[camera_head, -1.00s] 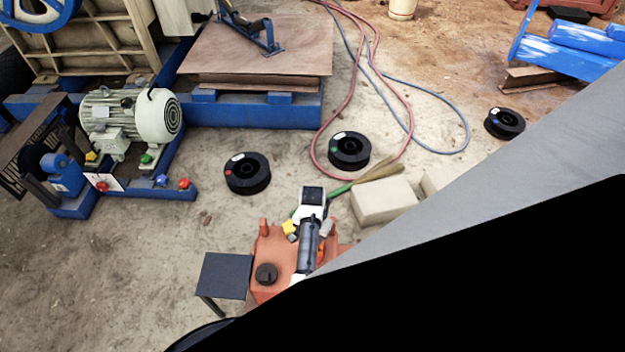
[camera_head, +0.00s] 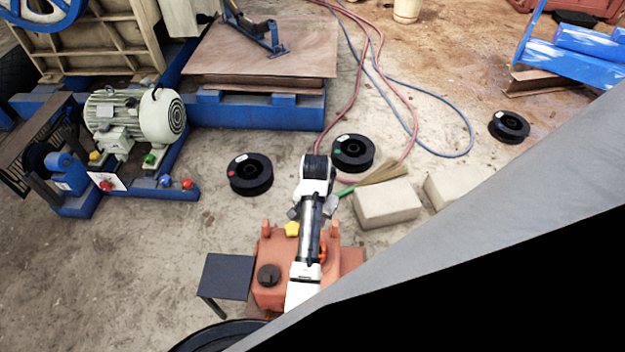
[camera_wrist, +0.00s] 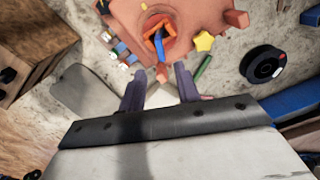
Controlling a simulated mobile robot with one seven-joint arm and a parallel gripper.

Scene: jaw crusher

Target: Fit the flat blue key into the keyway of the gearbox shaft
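The orange-red gearbox (camera_head: 268,292) stands at the bottom middle of the head view, partly hidden by my arm, and fills the top of the wrist view (camera_wrist: 195,15). There, a narrow blue piece (camera_wrist: 158,43), which looks like the key, lies tilted within a bright orange square-edged part (camera_wrist: 147,27). I cannot tell whether this is a holder or how the key is seated. The shaft and keyway are not clearly seen. My gripper (camera_wrist: 160,78) is open and empty, its two dark fingers spread, with the blue piece apart beyond the fingertips.
A yellow star knob (camera_wrist: 204,41) and a green bar (camera_wrist: 202,68) are near the gearbox. Black spools (camera_head: 250,174), pale blocks (camera_head: 388,204) and hoses (camera_head: 400,98) lie on the floor. A dark small table (camera_head: 226,275) stands left of the gearbox; a motor (camera_head: 135,115) is farther left.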

